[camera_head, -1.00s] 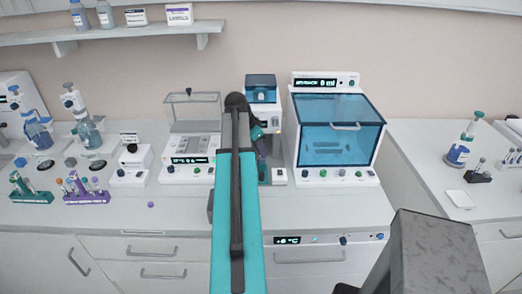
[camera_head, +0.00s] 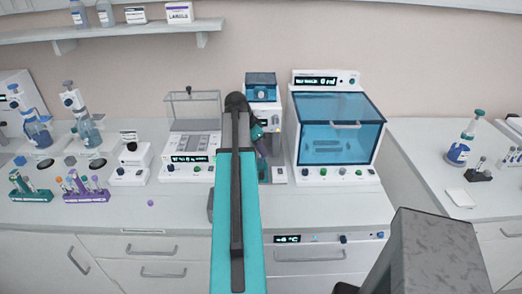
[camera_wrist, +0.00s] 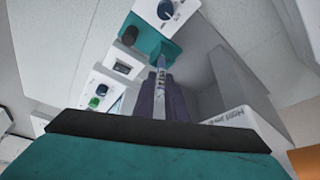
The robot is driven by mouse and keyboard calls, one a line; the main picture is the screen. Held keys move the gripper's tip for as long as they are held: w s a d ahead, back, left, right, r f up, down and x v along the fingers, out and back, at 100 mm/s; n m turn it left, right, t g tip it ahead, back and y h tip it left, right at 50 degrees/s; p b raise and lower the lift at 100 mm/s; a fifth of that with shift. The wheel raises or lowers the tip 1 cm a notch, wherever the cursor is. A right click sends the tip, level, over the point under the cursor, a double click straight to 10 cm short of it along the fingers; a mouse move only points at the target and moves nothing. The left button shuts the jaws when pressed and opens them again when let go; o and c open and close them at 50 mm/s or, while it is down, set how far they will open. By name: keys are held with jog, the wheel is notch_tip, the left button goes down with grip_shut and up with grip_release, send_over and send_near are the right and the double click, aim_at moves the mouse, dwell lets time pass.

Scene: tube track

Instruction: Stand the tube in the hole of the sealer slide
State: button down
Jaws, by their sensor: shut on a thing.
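My gripper (camera_wrist: 160,90) is shut on the tube (camera_wrist: 161,72), a slim pale tube with printed marks, in the middle of the wrist view. The tube's upper part shows between the grey-purple fingers; its lower end is hidden. In the head view my gripper (camera_head: 262,146) is mostly hidden behind my teal arm, in front of the sealer (camera_head: 261,90), a narrow white device with a teal top. In the wrist view a teal and white part with a blue knob, apparently the sealer (camera_wrist: 151,40), lies beyond the tube. I cannot make out the slide or its hole.
A large device with a blue clear lid (camera_head: 340,125) stands close right of the sealer. A device with a clear cover (camera_head: 190,140) stands to the left. Tube racks (camera_head: 85,192) are at the far left. The counter front at left centre is mostly clear.

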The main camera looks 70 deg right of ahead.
jog(key=shift+f, duration=0.35)
dwell(0.3)
jog(key=c, duration=1.7)
grip_release()
jog(key=shift+r, duration=0.1)
jog(key=shift+b+v, duration=2.05)
jog(key=shift+v, duration=4.8)
